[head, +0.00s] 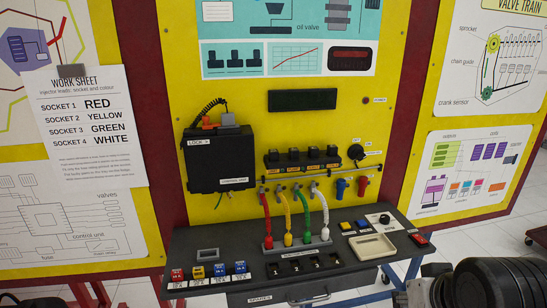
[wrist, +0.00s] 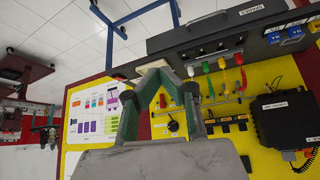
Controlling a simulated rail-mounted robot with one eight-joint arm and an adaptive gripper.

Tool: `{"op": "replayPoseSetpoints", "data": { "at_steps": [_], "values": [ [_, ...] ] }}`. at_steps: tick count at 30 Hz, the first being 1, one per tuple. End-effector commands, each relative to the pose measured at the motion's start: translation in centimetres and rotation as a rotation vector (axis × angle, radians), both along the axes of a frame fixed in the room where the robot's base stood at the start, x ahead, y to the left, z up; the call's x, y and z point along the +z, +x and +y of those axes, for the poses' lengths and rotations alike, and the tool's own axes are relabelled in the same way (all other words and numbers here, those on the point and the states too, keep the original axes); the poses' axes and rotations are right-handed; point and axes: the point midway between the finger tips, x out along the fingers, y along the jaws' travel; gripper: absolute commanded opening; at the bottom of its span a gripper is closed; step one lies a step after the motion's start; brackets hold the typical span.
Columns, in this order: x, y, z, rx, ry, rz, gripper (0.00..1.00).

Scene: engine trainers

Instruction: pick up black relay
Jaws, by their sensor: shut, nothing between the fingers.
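Several small black blocks with yellow labels (head: 294,155) sit in a row on the yellow panel in the head view. I cannot tell for sure which one is the black relay. In the wrist view, which is turned over, the panel row (wrist: 228,121) shows to the right of my gripper (wrist: 160,67). My gripper is shut and empty, apart from the panel and bench. It is not seen in the head view.
A black box (head: 218,160) is mounted left of the panel row. Coloured leads, red, yellow, green and white (head: 305,215), arch above the bench. A cream tray (head: 371,246) lies at the bench's right. My dark arm fills the lower right corner. Open floor lies right of the bench.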

Motion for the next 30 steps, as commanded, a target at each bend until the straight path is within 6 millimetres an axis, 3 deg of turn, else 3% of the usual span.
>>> {"op": "replayPoseSetpoints", "data": {
  "at_steps": [8,19,26,30],
  "values": [
    [0.0,0.0,0.0,0.0,0.0,0.0,0.0],
    [0.0,0.0,0.0,0.0,0.0,0.0,0.44],
    [0.1,0.0,0.0,0.0,0.0,0.0,0.44],
    [1.5,1.0,0.3,0.007,0.001,0.012,0.44]
  ]
}}
